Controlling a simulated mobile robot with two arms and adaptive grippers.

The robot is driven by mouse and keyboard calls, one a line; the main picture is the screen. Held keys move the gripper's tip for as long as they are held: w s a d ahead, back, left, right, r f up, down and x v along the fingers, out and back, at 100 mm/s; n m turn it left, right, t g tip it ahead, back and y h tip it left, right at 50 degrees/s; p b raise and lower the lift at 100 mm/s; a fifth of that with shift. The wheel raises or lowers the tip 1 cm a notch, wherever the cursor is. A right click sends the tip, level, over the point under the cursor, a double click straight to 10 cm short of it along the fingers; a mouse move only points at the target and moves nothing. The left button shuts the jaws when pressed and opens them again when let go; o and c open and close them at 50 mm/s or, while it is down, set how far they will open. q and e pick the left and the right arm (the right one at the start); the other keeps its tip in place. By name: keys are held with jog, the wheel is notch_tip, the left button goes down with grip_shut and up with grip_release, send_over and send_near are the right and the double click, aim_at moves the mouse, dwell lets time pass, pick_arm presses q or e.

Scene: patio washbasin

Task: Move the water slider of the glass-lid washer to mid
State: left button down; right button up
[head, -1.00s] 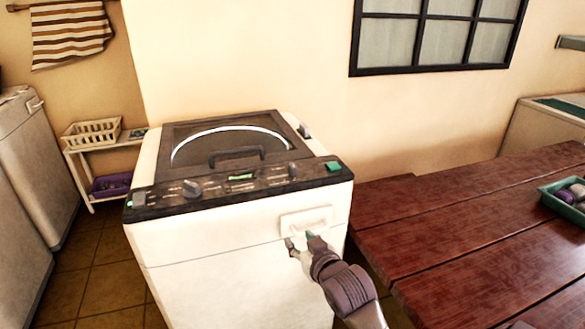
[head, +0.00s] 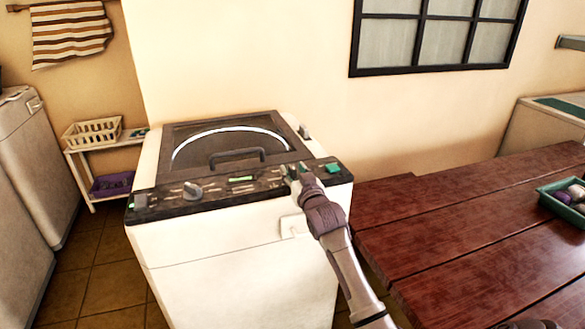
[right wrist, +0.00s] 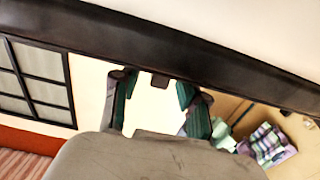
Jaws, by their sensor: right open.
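The glass-lid washer (head: 230,250) stands in the middle of the head view, white with a dark glass lid (head: 225,142) and its handle. Its dark control panel (head: 235,182) runs along the front top edge, with a knob (head: 192,190), a small green display, a green button (head: 333,168) and small marks. I cannot tell which mark is the water slider. My right gripper (head: 294,172) is at the right part of the panel, covering the spot there; contact is unclear. My left gripper is out of view.
A dark red wooden table (head: 450,235) stands to the right, with a green tray (head: 548,200) on it. A white shelf with a basket (head: 92,133) and another white appliance (head: 25,170) stand to the left. Tiled floor lies between the appliance and the washer.

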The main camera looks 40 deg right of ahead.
jog(key=shift+x, duration=0.8)
grip_shut()
